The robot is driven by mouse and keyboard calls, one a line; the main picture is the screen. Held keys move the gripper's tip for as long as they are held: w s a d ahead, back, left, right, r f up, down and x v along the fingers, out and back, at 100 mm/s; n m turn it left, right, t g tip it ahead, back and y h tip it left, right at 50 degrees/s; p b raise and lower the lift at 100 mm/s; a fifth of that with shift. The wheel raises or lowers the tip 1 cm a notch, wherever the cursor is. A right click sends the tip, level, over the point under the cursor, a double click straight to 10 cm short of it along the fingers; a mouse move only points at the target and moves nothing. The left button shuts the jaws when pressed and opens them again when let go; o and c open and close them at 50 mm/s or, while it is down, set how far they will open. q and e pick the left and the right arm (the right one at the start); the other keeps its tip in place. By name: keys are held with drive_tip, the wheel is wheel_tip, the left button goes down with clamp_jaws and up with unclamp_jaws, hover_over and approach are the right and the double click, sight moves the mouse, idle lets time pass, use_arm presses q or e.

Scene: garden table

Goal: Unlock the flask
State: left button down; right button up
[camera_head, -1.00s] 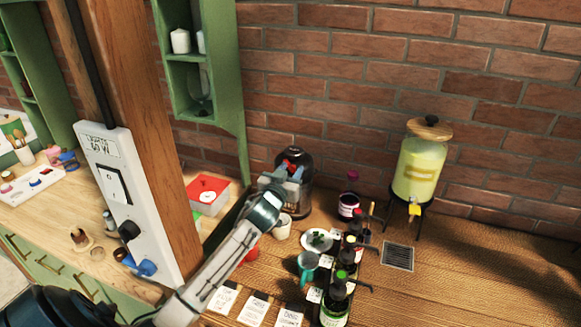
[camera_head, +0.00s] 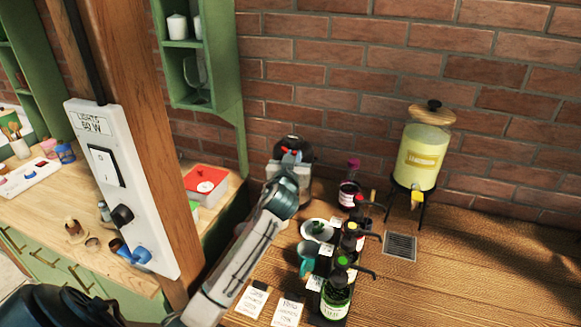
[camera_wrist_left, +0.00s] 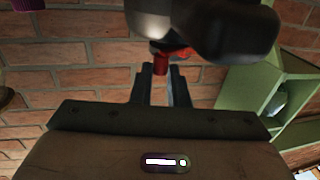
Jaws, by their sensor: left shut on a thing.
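The flask (camera_head: 297,143) looks like a dark, rounded vessel at the back of the wooden counter, against the brick wall. A small red part (camera_head: 291,152) shows at its upper front. My left gripper (camera_head: 290,157) is at the flask, its fingers shut on the red part. In the left wrist view the red part (camera_wrist_left: 160,64) sits between the fingertips of my gripper (camera_wrist_left: 160,72), under the dark glossy body of the flask (camera_wrist_left: 215,25). My left forearm and wrist hide the flask's lower part. My right gripper is not in view.
A wooden post with a white switch panel (camera_head: 105,165) stands left of my arm. A yellow dispenser (camera_head: 421,160) stands at the back.

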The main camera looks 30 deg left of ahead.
use_arm(q)
drive_tip(key=y+b, duration=0.1)
drive_tip(key=n+g+y+b, duration=0.1)
drive_tip(key=w+n+y+b, duration=0.1)
drive_tip(key=shift+d+g, duration=0.3)
drive_tip(key=shift+g, duration=0.1)
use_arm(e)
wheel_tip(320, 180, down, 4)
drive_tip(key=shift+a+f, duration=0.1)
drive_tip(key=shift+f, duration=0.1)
use_arm(q)
drive_tip(key=c, duration=1.4)
unclamp_jaws()
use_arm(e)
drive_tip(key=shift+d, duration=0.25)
use_arm(q)
drive_tip(key=shift+s, duration=0.15)
